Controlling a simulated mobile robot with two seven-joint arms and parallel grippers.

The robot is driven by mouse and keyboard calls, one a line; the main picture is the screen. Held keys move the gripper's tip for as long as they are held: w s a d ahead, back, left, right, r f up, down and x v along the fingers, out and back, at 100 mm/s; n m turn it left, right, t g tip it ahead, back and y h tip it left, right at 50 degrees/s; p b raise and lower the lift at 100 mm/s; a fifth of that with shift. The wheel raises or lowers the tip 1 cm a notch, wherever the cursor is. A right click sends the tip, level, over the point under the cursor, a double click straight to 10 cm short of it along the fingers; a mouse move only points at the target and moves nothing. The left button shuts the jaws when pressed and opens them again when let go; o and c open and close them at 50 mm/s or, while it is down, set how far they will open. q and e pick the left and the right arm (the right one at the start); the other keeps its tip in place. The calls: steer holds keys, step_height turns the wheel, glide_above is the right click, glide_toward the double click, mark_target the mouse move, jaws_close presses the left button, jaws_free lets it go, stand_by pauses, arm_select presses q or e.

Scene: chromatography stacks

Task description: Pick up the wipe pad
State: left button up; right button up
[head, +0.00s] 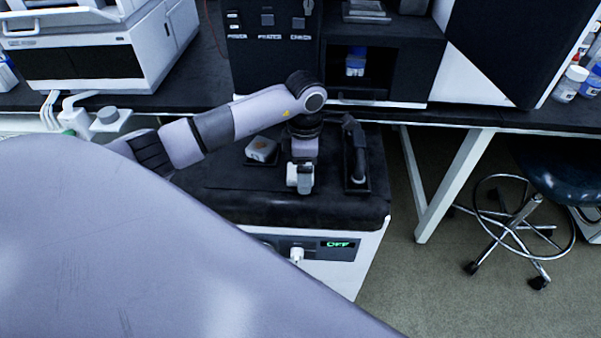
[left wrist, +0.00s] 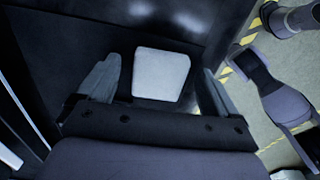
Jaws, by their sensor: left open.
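The wipe pad (left wrist: 160,75) is a white, roughly square pad in the left wrist view. It shows between the two spread fingers of my left gripper (left wrist: 160,85), with dark gaps on both sides. In the head view my left gripper (head: 300,180) points down over the black top of a white cabinet. Pale shapes show at its fingertips there, and I cannot tell pad from fingers. The gripper is open. I cannot tell how far the pad is below the fingertips. My right gripper is not in view.
Black instruments (head: 275,60) rise behind. A stool (head: 540,205) is at the right on open floor.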

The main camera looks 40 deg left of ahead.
arm_select(q)
steer(key=shift+f, duration=0.15)
steer(key=c, duration=1.1)
step_height(320, 180, up, 20)
steer(key=shift+r+p, duration=0.1)
steer(key=shift+p, duration=0.65)
steer(key=shift+o, duration=1)
steer(key=shift+c, duration=0.7)
